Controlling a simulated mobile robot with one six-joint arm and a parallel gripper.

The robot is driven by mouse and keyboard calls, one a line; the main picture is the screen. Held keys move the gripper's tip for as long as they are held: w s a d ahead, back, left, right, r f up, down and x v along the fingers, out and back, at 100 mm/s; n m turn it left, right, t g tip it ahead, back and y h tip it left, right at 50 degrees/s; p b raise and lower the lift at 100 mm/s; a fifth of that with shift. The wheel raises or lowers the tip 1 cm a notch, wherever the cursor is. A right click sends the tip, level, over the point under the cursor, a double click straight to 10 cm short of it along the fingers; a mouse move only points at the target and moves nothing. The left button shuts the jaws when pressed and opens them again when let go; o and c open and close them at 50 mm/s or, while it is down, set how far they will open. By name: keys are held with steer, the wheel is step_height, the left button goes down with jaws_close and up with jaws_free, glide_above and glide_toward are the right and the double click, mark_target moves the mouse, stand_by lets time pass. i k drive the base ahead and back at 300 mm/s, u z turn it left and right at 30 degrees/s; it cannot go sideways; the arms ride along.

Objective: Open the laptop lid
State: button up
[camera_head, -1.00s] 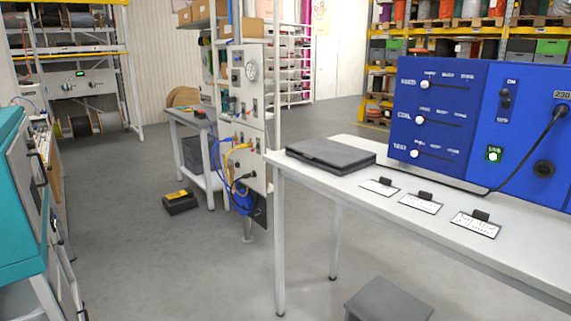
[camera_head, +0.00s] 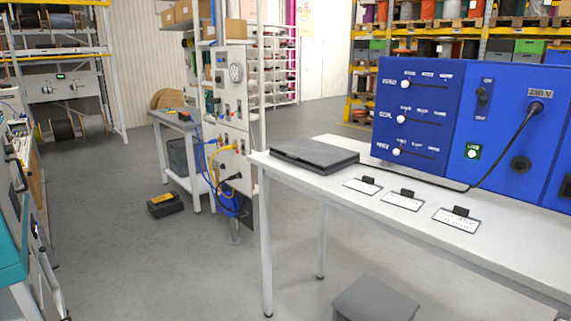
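The laptop (camera_head: 314,155) is a flat dark grey slab with its lid shut. It lies at the left end of the white table (camera_head: 420,221), close to the table's far left corner. A blue control panel stands to its right. My gripper does not show in the view, so its state is hidden.
The blue panel (camera_head: 430,120) has sliders and a black cable running down to the table. Several labelled cards (camera_head: 402,201) lie in front of it. A grey stool (camera_head: 375,301) stands below the table's front. Grey floor (camera_head: 130,250) is open to the left.

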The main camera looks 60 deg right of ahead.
mark_target(325, 155)
steer(key=z, duration=0.05)
steer(key=i, duration=1)
steer(key=u, duration=0.15)
steer(key=k, duration=0.9)
steer(key=z, duration=0.15)
steer(key=i, duration=0.65)
